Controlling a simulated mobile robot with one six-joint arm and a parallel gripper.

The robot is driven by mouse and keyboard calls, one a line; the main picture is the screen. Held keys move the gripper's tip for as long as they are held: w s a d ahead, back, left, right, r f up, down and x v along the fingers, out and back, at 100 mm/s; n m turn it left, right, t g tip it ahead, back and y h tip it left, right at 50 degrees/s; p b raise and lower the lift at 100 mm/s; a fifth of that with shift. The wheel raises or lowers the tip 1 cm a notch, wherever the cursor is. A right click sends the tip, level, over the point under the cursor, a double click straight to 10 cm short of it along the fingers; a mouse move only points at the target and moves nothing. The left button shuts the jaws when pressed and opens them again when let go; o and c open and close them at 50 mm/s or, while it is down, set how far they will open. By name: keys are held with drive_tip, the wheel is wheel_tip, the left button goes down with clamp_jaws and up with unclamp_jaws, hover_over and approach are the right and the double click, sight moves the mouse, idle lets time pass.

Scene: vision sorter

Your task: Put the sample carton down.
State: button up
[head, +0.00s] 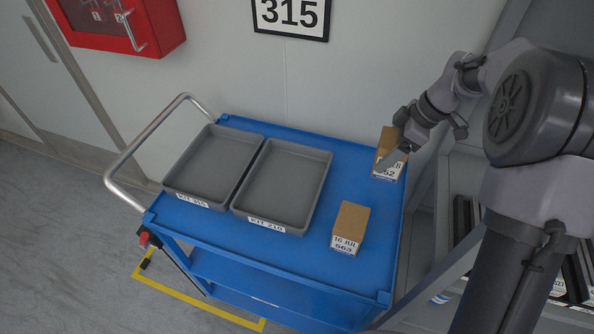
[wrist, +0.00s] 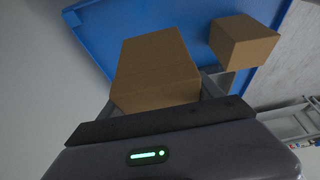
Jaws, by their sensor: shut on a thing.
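A brown carton (head: 388,148) with a white label, partly hidden by my gripper, is at the right back part of the blue cart top. My gripper (head: 393,158) is shut on this carton, which also shows in the wrist view (wrist: 155,62) between the fingers. It looks upright and on or just above the cart top; I cannot tell whether it touches. A second brown carton (head: 350,222), labelled "16 JUL 563", stands free on the cart nearer the front. It also shows in the wrist view (wrist: 243,42).
Two empty grey trays, one labelled "KIT 315" (head: 186,200) and one "KIT 210" (head: 262,224), lie on the left and middle of the blue cart (head: 330,268). Bare cart top lies between the trays and the cartons. A wall with sign 315 (head: 291,14) is behind.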

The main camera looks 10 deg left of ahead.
drive_tip(key=shift+w, duration=0.25)
drive_tip(key=shift+s+f, duration=0.2)
wheel_tip(320, 180, down, 9)
drive_tip(key=b, duration=0.4)
drive_tip(key=shift+s+f, duration=0.1)
drive_tip(key=shift+f, duration=0.1)
drive_tip(key=shift+f, duration=0.1)
drive_tip(key=shift+f+b, duration=0.15)
drive_tip(key=shift+b, duration=0.15)
drive_tip(key=o, duration=1.9)
